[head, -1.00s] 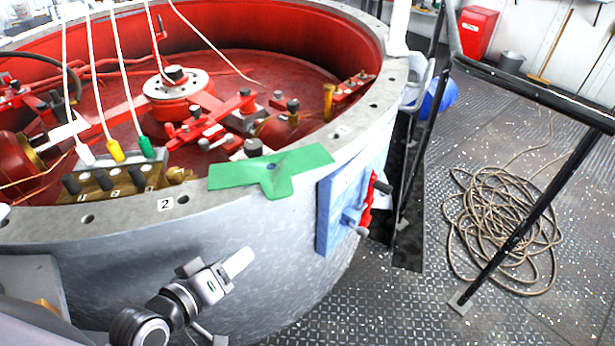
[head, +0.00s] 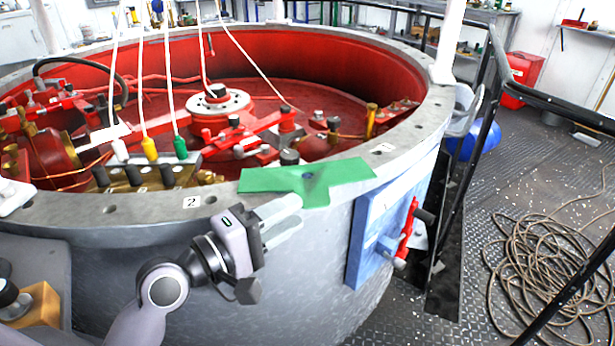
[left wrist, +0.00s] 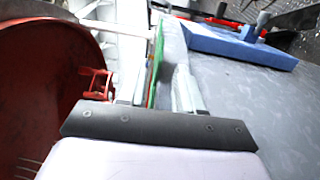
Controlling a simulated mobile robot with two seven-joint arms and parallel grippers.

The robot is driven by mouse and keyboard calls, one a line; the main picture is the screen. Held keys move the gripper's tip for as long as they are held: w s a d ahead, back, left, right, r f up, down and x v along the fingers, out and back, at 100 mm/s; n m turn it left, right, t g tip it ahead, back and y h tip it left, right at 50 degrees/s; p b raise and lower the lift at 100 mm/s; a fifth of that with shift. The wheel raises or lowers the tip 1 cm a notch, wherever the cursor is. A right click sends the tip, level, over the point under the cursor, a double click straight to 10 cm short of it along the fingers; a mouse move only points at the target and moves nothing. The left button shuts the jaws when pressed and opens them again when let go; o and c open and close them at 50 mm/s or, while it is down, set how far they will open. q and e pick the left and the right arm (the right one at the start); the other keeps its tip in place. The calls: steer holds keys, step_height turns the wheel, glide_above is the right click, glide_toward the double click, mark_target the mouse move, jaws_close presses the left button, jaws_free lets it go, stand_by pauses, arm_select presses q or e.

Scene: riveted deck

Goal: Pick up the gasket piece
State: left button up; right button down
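The gasket piece (head: 306,184) is a flat green T-shaped sheet. It lies on the grey rim of the big round housing, with a short tab bent down over the outer edge. In the left wrist view it shows edge-on as a thin green strip (left wrist: 154,70) between the finger lines. My left gripper (head: 299,212) is open and empty, just below and left of the tab, outside the housing wall. Its two pale fingers also show in the left wrist view (left wrist: 163,84). I cannot tell whether they touch the gasket. My right gripper is not in view.
The housing rim (head: 420,125) surrounds a red interior with pipes and fittings. A blue block (head: 372,235) with a red handle (head: 408,228) sticks out of the wall right of the gasket. White cables run to plugs at left. A black railing and coiled rope (head: 545,265) are at right.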

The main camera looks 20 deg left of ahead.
mark_target(309, 183)
arm_select(q)
steer(key=shift+x, duration=1.55)
jaws_close()
